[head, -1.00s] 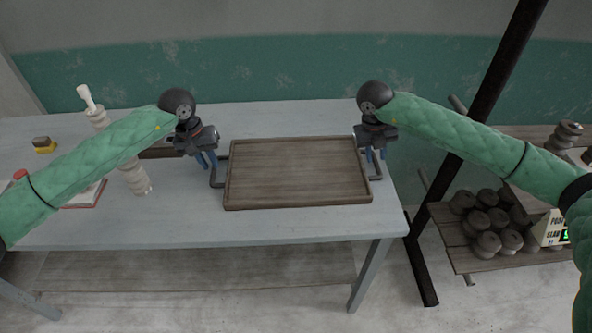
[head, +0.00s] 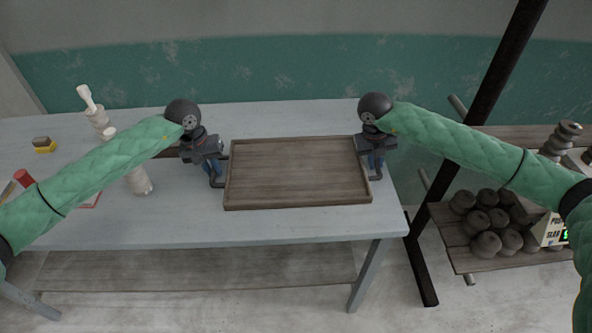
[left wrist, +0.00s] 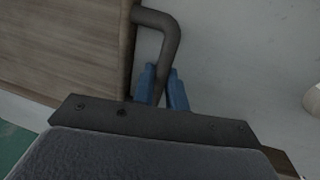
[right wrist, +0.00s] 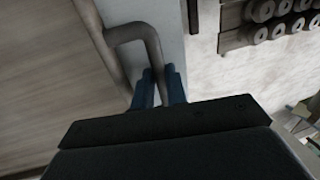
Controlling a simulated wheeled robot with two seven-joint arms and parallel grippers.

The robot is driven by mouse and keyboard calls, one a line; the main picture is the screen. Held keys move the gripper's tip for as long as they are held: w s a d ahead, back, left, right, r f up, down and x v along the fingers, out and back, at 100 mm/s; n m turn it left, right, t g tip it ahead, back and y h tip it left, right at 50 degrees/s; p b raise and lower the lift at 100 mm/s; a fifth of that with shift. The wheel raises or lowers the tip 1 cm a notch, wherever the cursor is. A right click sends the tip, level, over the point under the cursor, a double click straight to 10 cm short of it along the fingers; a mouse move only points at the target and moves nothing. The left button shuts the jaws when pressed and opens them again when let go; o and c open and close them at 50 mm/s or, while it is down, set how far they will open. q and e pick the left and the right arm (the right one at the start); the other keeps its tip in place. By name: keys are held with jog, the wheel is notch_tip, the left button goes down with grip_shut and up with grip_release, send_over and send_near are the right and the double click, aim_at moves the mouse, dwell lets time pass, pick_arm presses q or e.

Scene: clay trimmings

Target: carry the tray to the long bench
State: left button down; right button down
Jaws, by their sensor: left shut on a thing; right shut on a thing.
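The wooden tray (head: 296,172) lies on a pale blue-grey table (head: 190,220), near its right end. It is empty, with a low rim and a dark bent handle at each short side. My left gripper (head: 215,170) is shut on the left handle; in the left wrist view its blue fingers (left wrist: 162,90) sit either side of the handle bar (left wrist: 168,50). My right gripper (head: 375,165) is shut on the right handle; in the right wrist view its blue fingers (right wrist: 159,88) close around that bar (right wrist: 150,45). The tray looks level and resting on the table. I cannot tell which surface is the long bench.
White bottle-like pieces (head: 138,178), a red item (head: 24,178) and a yellow-and-dark block (head: 44,145) are on the table's left part. A black post (head: 465,130) and a shelf (head: 465,240) with several dark round lumps (head: 485,243) stand to the right.

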pick_arm(q)
jog(key=shift+r, duration=0.15)
pick_arm(e)
jog(key=shift+r, duration=0.15)
